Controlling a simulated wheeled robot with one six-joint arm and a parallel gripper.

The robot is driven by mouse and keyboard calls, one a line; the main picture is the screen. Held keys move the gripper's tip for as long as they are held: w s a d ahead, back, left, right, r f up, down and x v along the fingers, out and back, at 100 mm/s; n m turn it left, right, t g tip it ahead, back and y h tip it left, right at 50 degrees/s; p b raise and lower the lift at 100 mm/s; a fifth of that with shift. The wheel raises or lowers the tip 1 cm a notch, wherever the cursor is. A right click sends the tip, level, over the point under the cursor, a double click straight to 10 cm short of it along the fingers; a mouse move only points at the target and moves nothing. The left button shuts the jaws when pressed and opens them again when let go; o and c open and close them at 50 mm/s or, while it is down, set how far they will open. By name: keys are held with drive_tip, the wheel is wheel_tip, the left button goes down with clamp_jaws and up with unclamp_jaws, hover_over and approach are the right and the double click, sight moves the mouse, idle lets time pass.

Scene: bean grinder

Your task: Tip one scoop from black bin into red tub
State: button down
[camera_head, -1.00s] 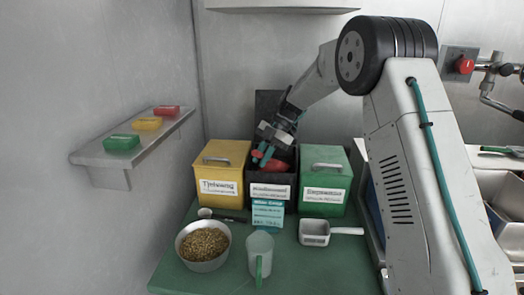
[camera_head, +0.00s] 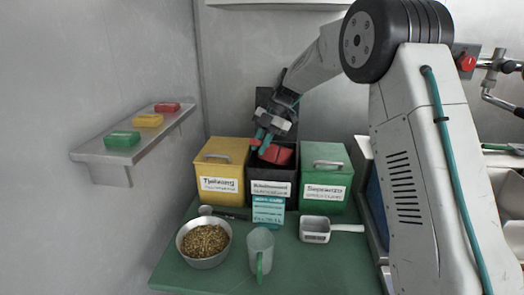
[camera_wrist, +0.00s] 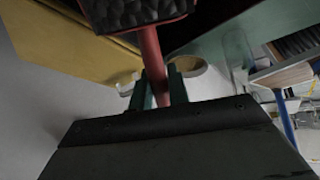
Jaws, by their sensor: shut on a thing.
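My gripper (camera_head: 263,142) is shut on the handle of a red scoop (camera_head: 277,154) at the mouth of the black bin (camera_head: 287,186). The bin stands between a yellow bin and a green bin, its dark lid (camera_head: 264,98) raised behind. In the wrist view, the green fingers (camera_wrist: 158,90) grip the red handle, and the scoop (camera_wrist: 151,50) holds dark lumpy beans (camera_wrist: 138,10). The bin's inside is mostly hidden by its front wall and the scoop. I cannot make out a red tub in either view.
The yellow bin (camera_head: 221,167) and green bin (camera_head: 324,174) are closed. A teal card (camera_head: 268,212), a bowl of tan grains (camera_head: 205,241), a clear jug (camera_head: 260,250) and a white scoop (camera_head: 315,229) stand in front. A wall shelf (camera_head: 103,153) at left holds coloured blocks.

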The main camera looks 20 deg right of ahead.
sight(253, 141)
drive_tip(key=s+a+r+t+h, duration=0.2)
drive_tip(key=r+h, duration=0.1)
drive_tip(key=shift+s+a+n, duration=0.3)
drive_tip(key=shift+s+a, duration=0.05)
drive_tip(key=shift+a, duration=0.05)
drive_tip(key=s+a+r+t+h, duration=0.1)
drive_tip(key=s+a+r, duration=0.1)
drive_tip(key=s, duration=0.3)
drive_tip(key=shift+a+r, duration=0.25)
drive_tip(key=shift+r, duration=0.4)
drive_tip(key=shift+s+d+h, duration=0.1)
drive_tip(key=shift+h, duration=0.2)
